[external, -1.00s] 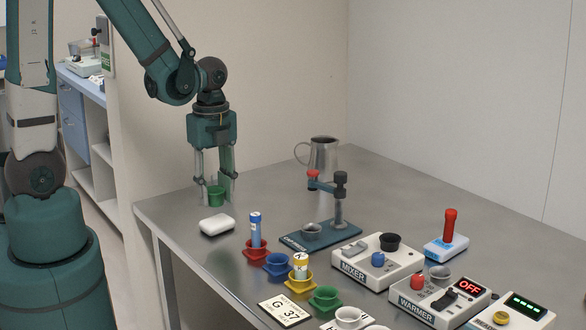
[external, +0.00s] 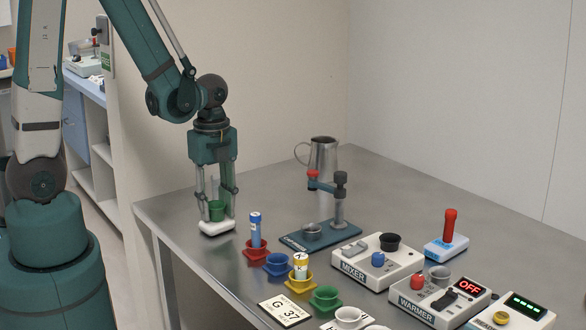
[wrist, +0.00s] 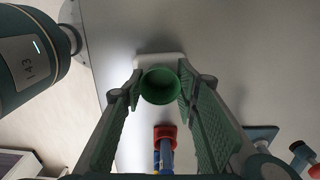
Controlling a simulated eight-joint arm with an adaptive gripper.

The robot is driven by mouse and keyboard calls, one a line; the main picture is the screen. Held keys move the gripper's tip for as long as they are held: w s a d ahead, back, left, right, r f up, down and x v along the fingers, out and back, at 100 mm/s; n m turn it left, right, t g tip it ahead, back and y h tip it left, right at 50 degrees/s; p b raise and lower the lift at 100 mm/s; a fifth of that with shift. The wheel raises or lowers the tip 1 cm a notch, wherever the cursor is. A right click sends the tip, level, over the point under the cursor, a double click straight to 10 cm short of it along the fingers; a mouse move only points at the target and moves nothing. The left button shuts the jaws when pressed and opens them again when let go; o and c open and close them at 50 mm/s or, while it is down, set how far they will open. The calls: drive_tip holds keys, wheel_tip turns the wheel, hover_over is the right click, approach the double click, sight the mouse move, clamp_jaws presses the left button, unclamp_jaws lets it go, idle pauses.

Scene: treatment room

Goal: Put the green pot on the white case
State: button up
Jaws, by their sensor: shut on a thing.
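The green pot (external: 216,211) is between the fingers of my gripper (external: 217,200), directly over the white case (external: 213,230). In the external view its bottom is at the level of the case's top; I cannot tell whether it touches. In the wrist view the pot (wrist: 160,86) shows its round open top between the fingertips of my gripper (wrist: 160,92). The white case (wrist: 158,59) shows behind the pot there, partly hidden by it. My gripper is shut on the pot, which stands upright.
A red holder (external: 255,252) with a blue tube (external: 255,229) stands close to the right of the case. A blue cup (external: 278,265), a teal stand (external: 322,235) and a metal jug (external: 322,158) are farther right. The table's left edge is near.

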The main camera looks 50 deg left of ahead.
drive_tip(key=o, duration=0.7)
drive_tip(key=shift+f, duration=0.1)
wheel_tip(320, 180, up, 12)
drive_tip(key=p, duration=0.3)
drive_tip(key=shift+r, duration=0.2)
idle(0.4)
idle(0.7)
drive_tip(key=s+r+n+t, duration=0.1)
drive_tip(key=r+n+t, duration=0.2)
drive_tip(key=r+n, duration=0.5)
drive_tip(key=s+d+r+n+t, duration=0.1)
drive_tip(key=s+r+n+t, duration=0.1)
drive_tip(key=r+n+t, duration=0.2)
wheel_tip(320, 180, up, 4)
drive_tip(key=n, duration=0.6)
drive_tip(key=shift+s+f, duration=0.15)
drive_tip(key=shift+s, duration=0.1)
